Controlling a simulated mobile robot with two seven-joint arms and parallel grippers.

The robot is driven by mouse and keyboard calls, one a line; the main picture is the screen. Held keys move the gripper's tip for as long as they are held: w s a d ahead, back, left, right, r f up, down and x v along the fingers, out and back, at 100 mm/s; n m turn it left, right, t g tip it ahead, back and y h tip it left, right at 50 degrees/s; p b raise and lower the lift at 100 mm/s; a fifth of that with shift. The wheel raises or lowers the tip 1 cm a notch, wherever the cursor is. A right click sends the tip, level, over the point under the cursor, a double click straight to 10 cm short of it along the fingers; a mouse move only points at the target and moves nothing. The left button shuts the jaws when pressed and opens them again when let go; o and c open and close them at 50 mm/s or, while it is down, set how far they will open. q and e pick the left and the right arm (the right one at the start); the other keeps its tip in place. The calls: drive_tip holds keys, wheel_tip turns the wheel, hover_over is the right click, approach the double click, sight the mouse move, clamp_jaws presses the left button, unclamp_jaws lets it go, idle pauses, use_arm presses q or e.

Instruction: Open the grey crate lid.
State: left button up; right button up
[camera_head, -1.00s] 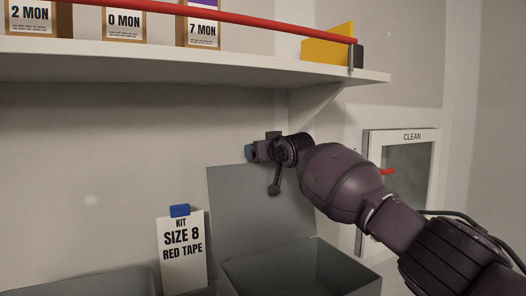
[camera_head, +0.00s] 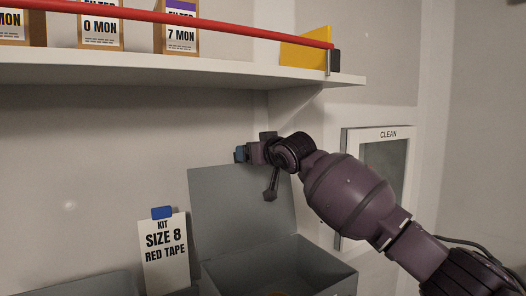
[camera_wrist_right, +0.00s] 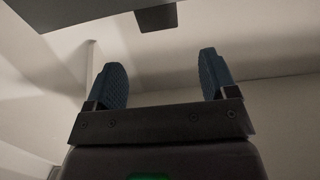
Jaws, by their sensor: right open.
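The grey crate (camera_head: 325,272) stands at the lower middle of the head view, with its inside showing. Its grey lid (camera_head: 228,215) stands up at the back, raised and leaning slightly backward. A bit of something orange-brown shows inside at the bottom edge of the picture. My right gripper (camera_head: 241,154) is just above the lid's top edge, pointing left. In the right wrist view its two blue fingers (camera_wrist_right: 161,75) are apart with nothing between them. I cannot tell whether the gripper or wrist touches the lid. My left gripper is not in view.
A card reading "KIT SIZE 8 RED TAPE" (camera_head: 165,250) with a blue clip stands left of the crate. A shelf (camera_head: 190,72) with boxes and a red bar (camera_head: 180,17) hangs above my gripper. A "CLEAN" framed panel (camera_head: 389,134) is on the right wall.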

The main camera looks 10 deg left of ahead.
drive_tip(key=shift+v, duration=1.75)
